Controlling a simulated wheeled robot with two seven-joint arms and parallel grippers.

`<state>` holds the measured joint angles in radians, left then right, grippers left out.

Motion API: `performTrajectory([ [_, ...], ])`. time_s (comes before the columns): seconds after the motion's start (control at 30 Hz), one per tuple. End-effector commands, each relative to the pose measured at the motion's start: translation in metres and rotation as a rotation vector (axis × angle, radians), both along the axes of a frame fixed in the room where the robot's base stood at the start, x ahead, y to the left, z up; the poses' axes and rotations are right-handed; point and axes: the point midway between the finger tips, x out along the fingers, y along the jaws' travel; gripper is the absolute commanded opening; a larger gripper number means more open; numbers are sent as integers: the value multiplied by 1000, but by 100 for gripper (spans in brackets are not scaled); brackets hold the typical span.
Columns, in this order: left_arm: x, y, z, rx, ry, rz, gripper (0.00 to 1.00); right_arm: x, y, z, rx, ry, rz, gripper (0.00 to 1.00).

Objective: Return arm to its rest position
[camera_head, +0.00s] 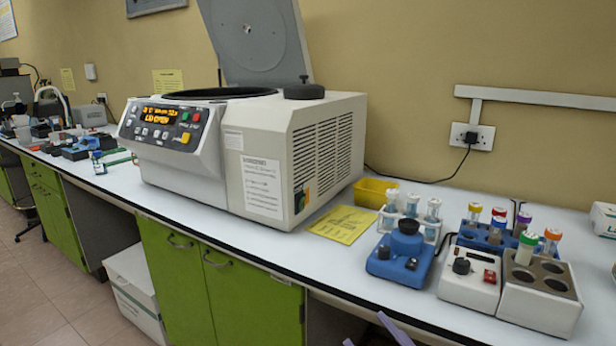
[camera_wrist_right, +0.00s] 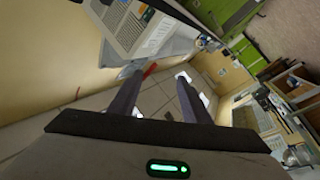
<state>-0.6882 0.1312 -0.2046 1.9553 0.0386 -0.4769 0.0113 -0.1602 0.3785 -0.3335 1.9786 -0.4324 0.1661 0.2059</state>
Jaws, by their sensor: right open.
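My right gripper (camera_head: 367,329) shows only at the bottom edge of the head view, as pale purple finger ends in front of the bench (camera_head: 335,268) and below its top. In the right wrist view my right gripper (camera_wrist_right: 157,90) has two dark fingers standing apart with nothing between them. It is open and empty. The rest of my right arm is out of the head view. My left gripper and arm are not in view.
A large centrifuge (camera_head: 265,150) stands on the bench with its lid (camera_head: 255,40) raised. To its right are a yellow tray (camera_head: 374,193), a blue mixer (camera_head: 400,262), a white device (camera_head: 468,280) and a tube block (camera_head: 540,300). Green cabinets (camera_head: 255,300) are below.

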Motion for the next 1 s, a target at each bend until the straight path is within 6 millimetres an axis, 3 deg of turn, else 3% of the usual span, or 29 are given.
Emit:
performTrajectory([
  [0.03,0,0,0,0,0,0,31,-5,-12,-39,42,136,-68,44],
  [0.13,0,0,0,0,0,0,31,-23,-33,-110,94,382,-182,44],
  [0.2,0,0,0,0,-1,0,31,-46,-43,-158,121,549,-248,44],
  [0.3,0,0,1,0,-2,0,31,-87,-52,-217,151,768,-320,44],
  [0.4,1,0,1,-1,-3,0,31,-129,-55,-262,170,948,-368,44],
  [0.5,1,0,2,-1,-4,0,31,-162,-55,-290,183,1077,-396,44],
  [0.6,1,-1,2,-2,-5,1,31,-182,-54,-304,190,1149,-409,44],
  [1.0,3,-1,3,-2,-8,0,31,-190,-54,-309,192,1177,-413,44],
])
